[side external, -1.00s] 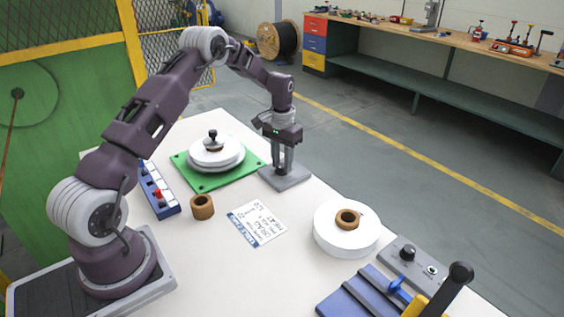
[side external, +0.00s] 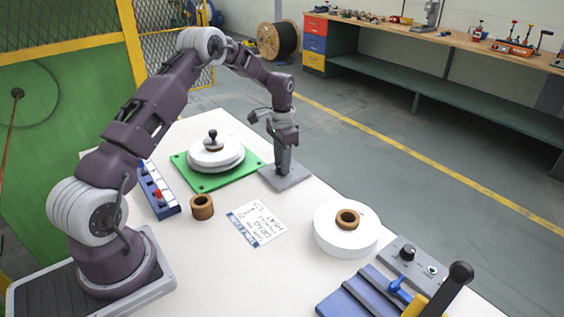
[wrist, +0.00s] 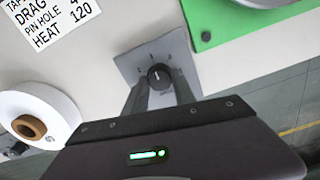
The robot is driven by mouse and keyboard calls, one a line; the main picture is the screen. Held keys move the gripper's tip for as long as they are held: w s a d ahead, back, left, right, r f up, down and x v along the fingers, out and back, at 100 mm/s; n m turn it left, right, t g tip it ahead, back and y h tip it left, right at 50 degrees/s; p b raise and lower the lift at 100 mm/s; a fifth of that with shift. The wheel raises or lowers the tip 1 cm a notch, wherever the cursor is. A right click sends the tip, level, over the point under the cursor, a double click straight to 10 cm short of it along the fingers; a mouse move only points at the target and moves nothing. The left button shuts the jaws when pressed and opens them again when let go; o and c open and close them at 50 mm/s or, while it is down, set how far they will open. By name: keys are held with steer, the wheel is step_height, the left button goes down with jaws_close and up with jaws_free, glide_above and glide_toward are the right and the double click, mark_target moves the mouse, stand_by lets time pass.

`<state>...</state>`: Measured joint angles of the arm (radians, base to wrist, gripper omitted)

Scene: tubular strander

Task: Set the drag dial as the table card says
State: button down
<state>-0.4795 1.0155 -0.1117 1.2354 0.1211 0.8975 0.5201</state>
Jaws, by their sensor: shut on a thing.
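The drag dial is a black knob (wrist: 158,75) on a grey plate (wrist: 132,64), with small marks around it too small to read. Its pale pointer line faces roughly the top of the wrist view. The plate also shows at the table's far edge in the side view (side external: 298,181). My gripper (side external: 284,168) points down over it, and in the wrist view its two fingers (wrist: 160,84) are shut on the knob's sides.
A green plate (side external: 182,164) bearing white discs (side external: 230,161) stands left of the dial. A white spool (side external: 330,236) with a brown ring (side external: 347,219), a brown ring (side external: 202,207), a blue block with a red peg (side external: 160,195) and a grey control box (side external: 420,262) stand around the card.

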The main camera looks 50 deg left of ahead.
steer(key=c, duration=1)
jaws_free()
steer(key=shift+c, duration=0.2)
steer(key=shift+r, duration=0.15)
step_height(320, 180, up, 7)
steer(key=shift+f, duration=0.1)
